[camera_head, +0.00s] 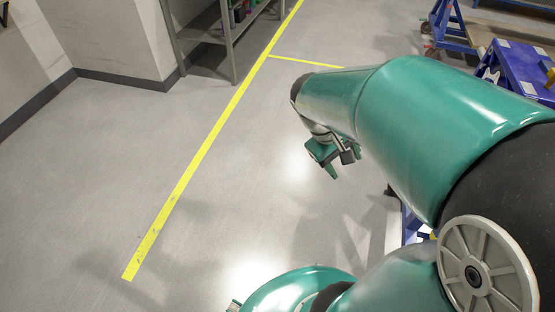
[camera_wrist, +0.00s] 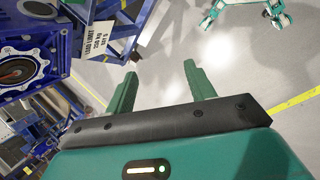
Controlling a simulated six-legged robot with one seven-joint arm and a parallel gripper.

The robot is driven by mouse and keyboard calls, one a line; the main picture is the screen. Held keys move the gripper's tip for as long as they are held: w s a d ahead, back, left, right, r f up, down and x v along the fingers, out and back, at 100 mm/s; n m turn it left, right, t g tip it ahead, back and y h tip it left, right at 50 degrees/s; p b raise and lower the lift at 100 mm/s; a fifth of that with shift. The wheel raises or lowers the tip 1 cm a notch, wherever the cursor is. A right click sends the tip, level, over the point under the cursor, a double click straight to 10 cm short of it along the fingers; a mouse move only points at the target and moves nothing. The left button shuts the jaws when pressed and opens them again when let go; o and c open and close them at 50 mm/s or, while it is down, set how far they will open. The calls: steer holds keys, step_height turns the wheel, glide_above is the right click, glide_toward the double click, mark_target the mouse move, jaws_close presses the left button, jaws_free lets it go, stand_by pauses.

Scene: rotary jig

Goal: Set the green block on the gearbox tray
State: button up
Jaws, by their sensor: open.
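My gripper (camera_wrist: 162,82) is open in the wrist view, with its two green fingers apart and nothing between them. In the head view my gripper (camera_head: 338,164) is small, below the end of my green arm and over the grey floor. I cannot make out the green block in either view. I cannot identify the gearbox tray either. My arm covers much of the right side of the head view.
A blue rotary jig (camera_wrist: 72,42) with a load-limit label (camera_wrist: 97,41) stands at the left of the wrist view, beside my gripper. In the head view, a blue cart (camera_head: 520,66) stands right and a grey shelf (camera_head: 229,44) at the back. Floor left of my arm is clear.

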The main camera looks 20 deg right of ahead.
steer(key=a+r+t+y, duration=0.2)
steer(key=a+r+t, duration=0.1)
steer(key=a, duration=0.5)
steer(key=s+a+r+m+t+y, duration=0.1)
steer(key=a+r+t, duration=0.3)
steer(key=a, duration=0.5)
step_height(320, 180, up, 2)
steer(key=shift+r+y, duration=0.1)
steer(key=shift+y, duration=0.7)
steer(key=shift+s, duration=0.1)
steer(key=c, duration=0.4)
steer(key=shift+d, duration=0.1)
steer(key=shift+d, duration=0.1)
